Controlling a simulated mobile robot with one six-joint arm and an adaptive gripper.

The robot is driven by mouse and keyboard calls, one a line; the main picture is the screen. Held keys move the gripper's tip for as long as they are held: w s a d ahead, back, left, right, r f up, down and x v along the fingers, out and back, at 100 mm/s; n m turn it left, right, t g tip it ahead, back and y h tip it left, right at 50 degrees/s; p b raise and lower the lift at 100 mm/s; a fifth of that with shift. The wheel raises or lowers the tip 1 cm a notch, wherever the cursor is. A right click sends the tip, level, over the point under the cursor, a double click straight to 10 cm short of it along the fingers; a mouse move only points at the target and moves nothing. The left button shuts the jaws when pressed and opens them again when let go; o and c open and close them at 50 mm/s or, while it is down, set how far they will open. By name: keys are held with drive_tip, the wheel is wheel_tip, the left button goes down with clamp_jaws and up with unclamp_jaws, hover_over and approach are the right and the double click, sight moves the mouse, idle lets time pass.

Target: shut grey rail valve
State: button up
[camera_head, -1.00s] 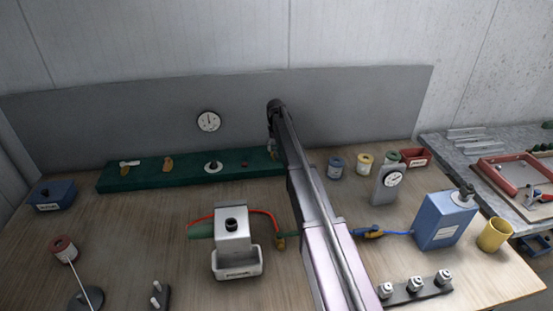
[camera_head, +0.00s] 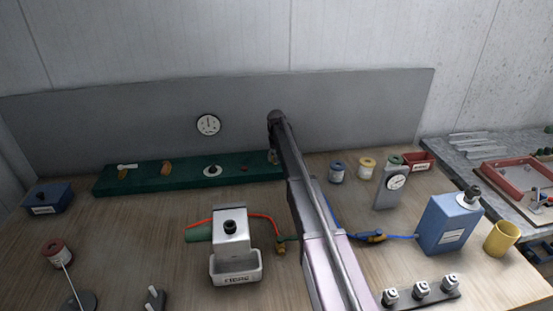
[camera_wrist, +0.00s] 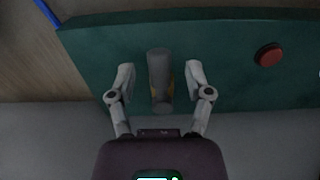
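In the wrist view a grey lever (camera_wrist: 160,66), with yellow-orange parts showing beside it, sits on the green rail (camera_wrist: 100,55). The lever points across the rail's length. My gripper (camera_wrist: 160,85) is open, one finger on each side of the lever, with a visible gap on both sides. In the head view my arm reaches to the right end of the green rail (camera_head: 190,179). There my arm largely hides the grey valve and my gripper.
A red button (camera_wrist: 268,55) is beside the lever on the rail. A grey panel (camera_head: 350,115) rises behind. A white-grey box (camera_head: 233,240) with hoses stands in front.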

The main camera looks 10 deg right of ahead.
clamp_jaws()
drive_tip(key=shift+d, duration=0.15)
drive_tip(key=n, duration=0.1)
drive_tip(key=d+n, duration=0.1)
drive_tip(key=n, duration=0.1)
drive_tip(key=d+n, duration=0.1)
drive_tip(key=n, duration=0.1)
drive_tip(key=shift+w+d, duration=0.1)
drive_tip(key=shift+w, duration=0.15)
drive_tip(key=n, duration=0.1)
drive_tip(key=w+d+n, duration=0.1)
drive_tip(key=n, duration=0.2)
drive_tip(key=shift+w+d+n, duration=0.2)
drive_tip(key=shift+d+n, duration=0.1)
drive_tip(key=shift+d, duration=0.1)
drive_tip(key=w+n, duration=0.1)
drive_tip(key=n, duration=0.1)
drive_tip(key=w+d+n, duration=0.1)
drive_tip(key=n, duration=0.1)
drive_tip(key=shift+n, duration=0.3)
drive_tip(key=shift+w+d+n, duration=0.1)
drive_tip(key=shift+w+n, duration=0.35)
drive_tip(key=shift+n, duration=0.5)
drive_tip(key=shift+w+d+n, duration=0.1)
drive_tip(key=shift+w+n, duration=0.3)
drive_tip(key=shift+n, duration=0.55)
